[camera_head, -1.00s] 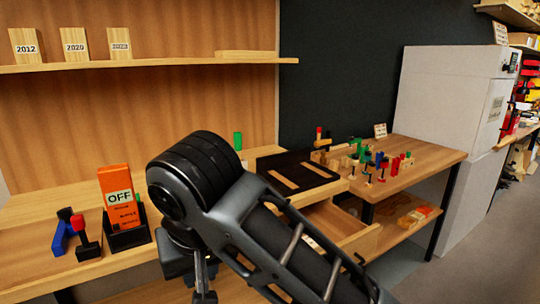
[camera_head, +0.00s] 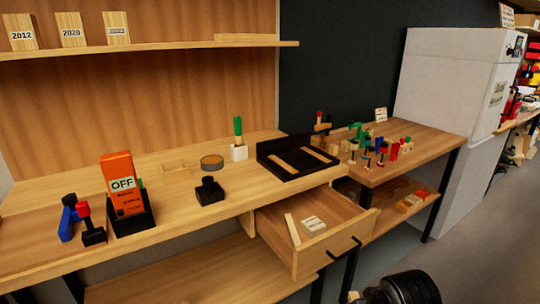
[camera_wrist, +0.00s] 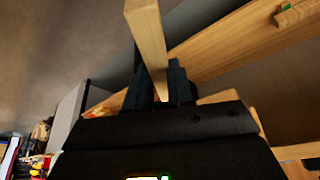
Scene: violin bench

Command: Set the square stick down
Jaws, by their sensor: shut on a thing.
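The square stick (camera_wrist: 147,35), a pale wooden bar with a square section, shows in the wrist view. It stands out from between the dark fingers of my gripper (camera_wrist: 163,84), which is shut on its lower end. The stick's top runs out of the picture. In the head view neither my gripper nor the held stick shows; only a black part of my arm is at the bottom right edge.
The workbench (camera_head: 150,220) has free room at its front middle. Its drawer (camera_head: 312,258) is open, holding a pale strip and a labelled block. A black tray (camera_head: 298,158) with two wooden strips, an orange OFF box (camera_head: 122,185) and a black stamp-like block (camera_head: 209,190) stand on top.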

